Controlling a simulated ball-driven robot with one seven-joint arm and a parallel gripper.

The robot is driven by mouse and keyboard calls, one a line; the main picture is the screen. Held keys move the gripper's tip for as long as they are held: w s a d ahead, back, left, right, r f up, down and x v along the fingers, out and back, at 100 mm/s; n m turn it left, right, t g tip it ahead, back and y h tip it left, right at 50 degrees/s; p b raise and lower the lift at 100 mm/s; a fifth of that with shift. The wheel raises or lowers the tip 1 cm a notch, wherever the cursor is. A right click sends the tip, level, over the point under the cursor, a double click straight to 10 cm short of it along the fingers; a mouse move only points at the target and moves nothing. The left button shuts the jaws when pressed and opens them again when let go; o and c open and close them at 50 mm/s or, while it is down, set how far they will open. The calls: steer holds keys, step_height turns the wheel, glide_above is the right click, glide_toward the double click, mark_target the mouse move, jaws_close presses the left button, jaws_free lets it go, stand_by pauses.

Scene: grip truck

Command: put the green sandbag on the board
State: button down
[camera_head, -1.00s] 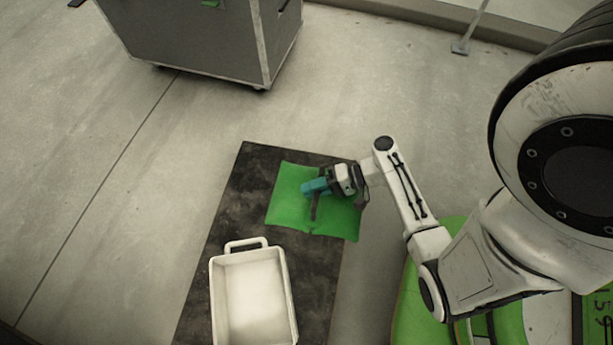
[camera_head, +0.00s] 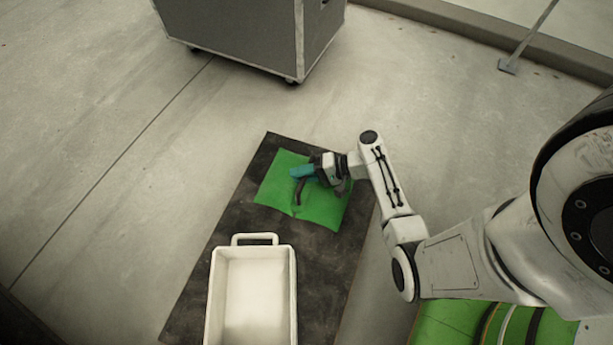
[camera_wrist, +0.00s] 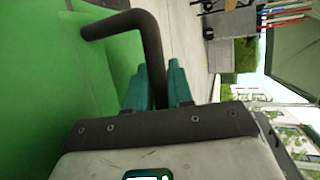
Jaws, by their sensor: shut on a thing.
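The green sandbag (camera_head: 323,208) lies over the far end of the dark board (camera_head: 212,268), or just above it; I cannot tell whether it touches. A dark curved handle (camera_head: 299,191) stands up from the bag. My gripper (camera_head: 301,172), with teal fingers, is at this handle over the bag and is shut on it. In the wrist view the green bag (camera_wrist: 60,95) fills the left side, and its dark handle (camera_wrist: 152,48) runs down to the teal fingers (camera_wrist: 163,85). The bag's far underside is hidden.
A white tray with a handle (camera_head: 290,300) stands on the near part of the board, close to the bag. A grey wheeled case (camera_head: 235,30) stands on the floor beyond. A metal post foot (camera_head: 508,66) is at the upper right.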

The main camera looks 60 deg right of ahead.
steer(key=shift+w+d+f, duration=0.1)
steer(key=shift+w, duration=0.25)
steer(key=shift+w+f+b, duration=0.2)
steer(key=shift+f+b, duration=1.1)
steer(key=shift+f, duration=0.4)
steer(key=shift+f, duration=0.15)
steer(key=c, duration=1)
jaws_free()
steer(key=shift+s+f, duration=0.1)
steer(key=shift+s, duration=0.05)
